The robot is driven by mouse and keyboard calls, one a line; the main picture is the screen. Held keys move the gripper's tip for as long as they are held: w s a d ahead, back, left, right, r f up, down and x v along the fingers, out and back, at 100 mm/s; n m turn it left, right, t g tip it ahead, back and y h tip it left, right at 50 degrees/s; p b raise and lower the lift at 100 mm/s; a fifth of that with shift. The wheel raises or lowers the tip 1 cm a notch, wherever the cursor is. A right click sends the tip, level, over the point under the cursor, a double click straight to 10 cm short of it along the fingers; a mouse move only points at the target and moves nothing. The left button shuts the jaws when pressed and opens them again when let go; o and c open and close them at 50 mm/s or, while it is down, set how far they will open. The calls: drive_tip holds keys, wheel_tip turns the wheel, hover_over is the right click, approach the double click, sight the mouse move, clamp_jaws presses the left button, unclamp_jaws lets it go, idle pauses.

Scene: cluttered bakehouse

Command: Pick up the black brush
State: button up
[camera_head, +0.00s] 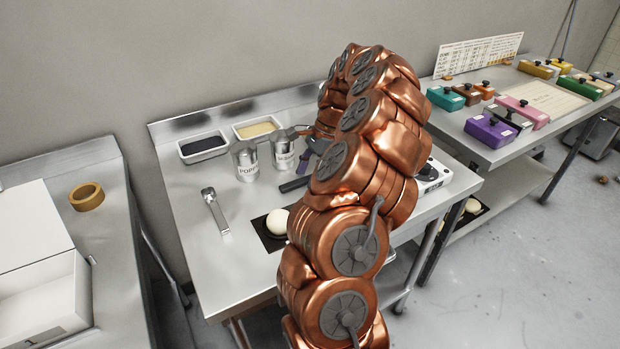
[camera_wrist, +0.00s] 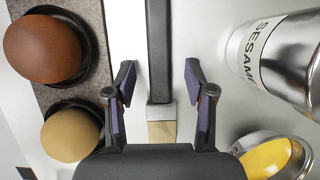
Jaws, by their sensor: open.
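The black brush shows in the wrist view with its long black handle (camera_wrist: 158,50), a silver band and pale bristles pointing toward my gripper. It lies on the light metal surface. My gripper (camera_wrist: 160,72) is open and empty. One dark finger is on each side of the brush, around the band, with a gap visible on both sides. In the head view my copper arm hides much of the middle of the table, and a black handle-like piece (camera_head: 294,185) shows just left of it. I cannot tell whether it is the brush.
A SESAME tin (camera_wrist: 265,60) and a yellow-filled container (camera_wrist: 268,158) stand close on the right.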

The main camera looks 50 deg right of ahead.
clamp_jaws()
idle(0.3)
drive_tip(key=shift+r, duration=0.1)
